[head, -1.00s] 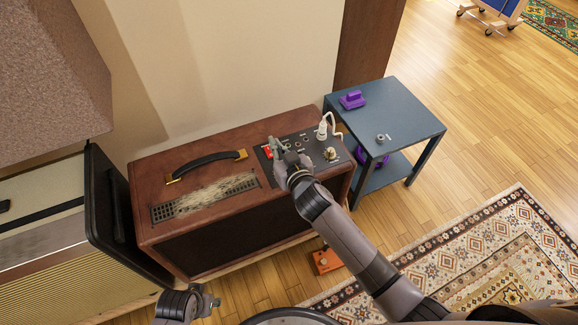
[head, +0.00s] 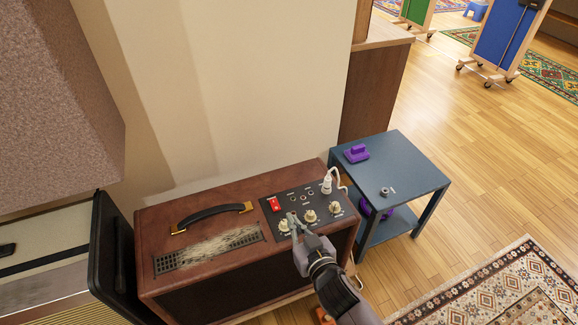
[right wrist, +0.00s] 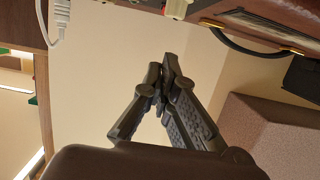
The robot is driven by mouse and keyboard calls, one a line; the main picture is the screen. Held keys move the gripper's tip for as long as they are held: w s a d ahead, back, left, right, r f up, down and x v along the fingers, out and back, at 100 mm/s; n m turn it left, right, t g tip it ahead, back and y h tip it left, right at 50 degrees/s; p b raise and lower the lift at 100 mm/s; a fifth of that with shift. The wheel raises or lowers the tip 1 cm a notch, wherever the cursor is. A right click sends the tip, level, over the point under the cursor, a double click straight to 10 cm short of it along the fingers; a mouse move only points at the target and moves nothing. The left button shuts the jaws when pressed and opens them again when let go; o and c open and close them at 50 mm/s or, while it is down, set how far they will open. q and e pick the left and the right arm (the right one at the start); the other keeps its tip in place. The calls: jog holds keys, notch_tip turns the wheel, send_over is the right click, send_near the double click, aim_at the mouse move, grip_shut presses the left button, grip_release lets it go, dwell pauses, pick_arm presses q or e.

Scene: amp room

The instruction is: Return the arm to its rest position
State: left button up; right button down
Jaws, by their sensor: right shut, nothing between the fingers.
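My right gripper (head: 292,222) is shut and empty in the head view. Its fingertips are over the front of the amp's black control panel (head: 284,205), close to the left cream knob; I cannot tell whether they touch it. In the right wrist view its fingers (right wrist: 160,88) meet at the tips with nothing between them. The brown amp (head: 190,218) has a red switch (head: 274,204), several cream knobs (head: 310,215) and a white plug (head: 327,185) with a cable at the panel's right end. My left gripper is out of the head view.
A blue-grey side table (head: 410,175) stands right of the amp, with a purple object (head: 356,153) and a small dark ring-shaped item (head: 385,192) on top. A black panel (head: 115,255) stands close on the amp's left.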

jog(key=s+d+f+m+g+h, duration=0.1)
jog(key=s+d+g+h, duration=0.1)
jog(key=s+d+g, duration=0.75)
jog(key=s+d+f+m+g+h, duration=0.15)
jog(key=s+d, duration=0.45)
jog(key=s, duration=0.9)
notch_tip(320, 180, down, 26)
jog(key=s+n+g, duration=0.1)
jog(key=s, duration=0.1)
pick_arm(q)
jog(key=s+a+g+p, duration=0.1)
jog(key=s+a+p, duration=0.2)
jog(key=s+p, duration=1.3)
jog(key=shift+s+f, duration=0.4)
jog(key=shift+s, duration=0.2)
pick_arm(e)
jog(key=s+d+g+h, duration=0.1)
jog(key=s+d, duration=0.2)
jog(key=s, duration=1.3)
jog(key=shift+s, duration=0.25)
